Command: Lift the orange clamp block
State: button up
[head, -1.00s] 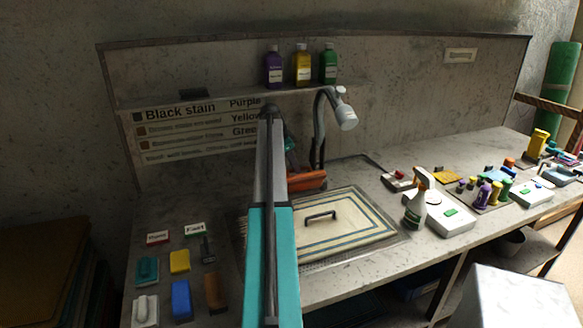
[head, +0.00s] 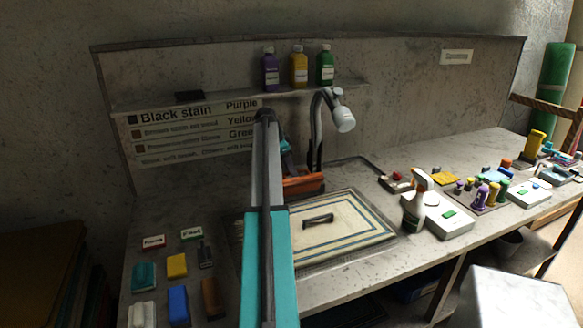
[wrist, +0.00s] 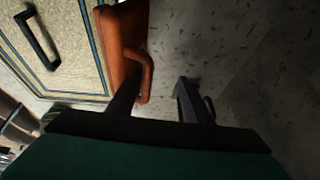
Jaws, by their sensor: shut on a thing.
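The orange clamp block (head: 304,184) is at the back edge of the striped rug (head: 355,238) in the head view, partly hidden behind my arm. In the wrist view the block (wrist: 122,35) lies along the rug's edge, with an orange handle loop (wrist: 147,72) on its side. My gripper (wrist: 155,95) is at this handle, shut on the clamp block. One dark finger overlaps the handle's lower end. The other finger stands apart to the right over the speckled counter. I cannot tell if the block is clear of the surface.
A grey tap with a white spray head (head: 342,115) rises just behind the block. Several bottles stand on the shelf above. A spray bottle (head: 416,203) and other tools are to the right. Coloured brushes and blocks (head: 178,300) lie at the front left.

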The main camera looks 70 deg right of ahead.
jog(key=shift+w+d, duration=0.1)
jog(key=shift+w, duration=0.35)
jog(key=s+b+v, duration=0.1)
jog(key=b+v, duration=0.1)
jog(key=v, duration=1.1)
jog(key=shift+w+a+r+b, duration=0.15)
jog(key=shift+a+r+b, duration=0.05)
jog(key=shift+r+b, duration=0.2)
